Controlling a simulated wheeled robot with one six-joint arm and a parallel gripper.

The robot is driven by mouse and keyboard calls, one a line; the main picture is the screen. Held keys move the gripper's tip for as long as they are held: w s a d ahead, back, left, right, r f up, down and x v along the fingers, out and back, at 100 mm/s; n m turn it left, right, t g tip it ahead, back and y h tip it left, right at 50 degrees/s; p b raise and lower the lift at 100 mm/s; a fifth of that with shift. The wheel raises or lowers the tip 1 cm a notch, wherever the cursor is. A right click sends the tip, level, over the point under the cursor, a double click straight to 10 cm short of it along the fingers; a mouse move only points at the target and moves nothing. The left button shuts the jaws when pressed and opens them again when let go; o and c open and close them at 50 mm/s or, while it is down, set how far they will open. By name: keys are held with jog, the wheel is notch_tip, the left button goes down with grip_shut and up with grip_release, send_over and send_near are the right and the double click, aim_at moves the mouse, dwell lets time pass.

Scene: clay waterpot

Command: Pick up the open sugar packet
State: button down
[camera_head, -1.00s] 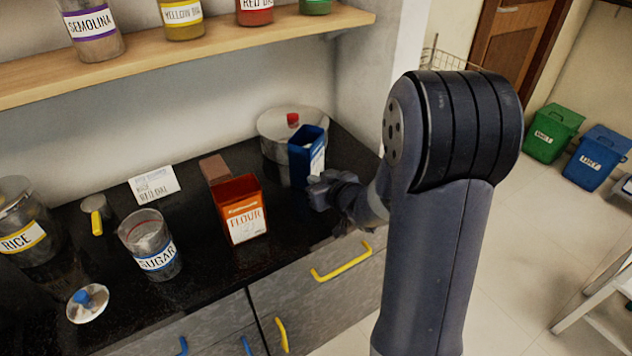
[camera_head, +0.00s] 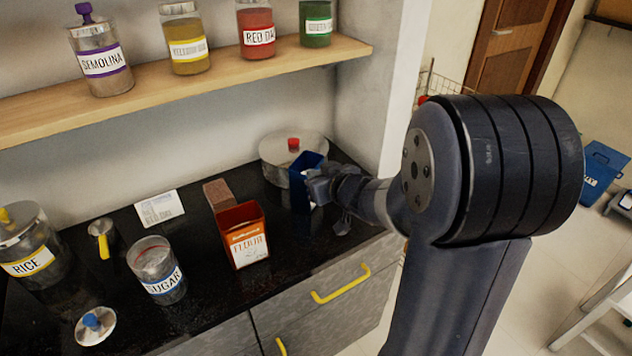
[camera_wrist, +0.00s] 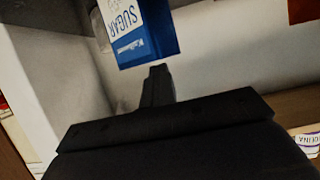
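The sugar packet is a blue upright packet with an open top (camera_head: 302,172), standing on the black counter in front of a lidded pot. In the wrist view its blue body and white SUGAR label show upside down at the top (camera_wrist: 148,45). My gripper (camera_head: 318,184) is at the packet's upper right side in the head view and hides most of its label. In the wrist view the dark fingertip (camera_wrist: 158,72) lies at the packet's edge; I cannot tell whether it touches. The finger gap does not show.
The orange flour packet (camera_head: 242,235) stands left of the sugar packet. The sugar jar (camera_head: 158,270), rice jar (camera_head: 30,250) and a loose lid (camera_head: 95,326) are further left. The lidded pot (camera_head: 280,150) is behind. A shelf (camera_head: 200,80) with jars runs above.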

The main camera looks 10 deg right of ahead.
jog(key=c, duration=2.2)
grip_release()
jog(key=shift+c, duration=2.2)
grip_release()
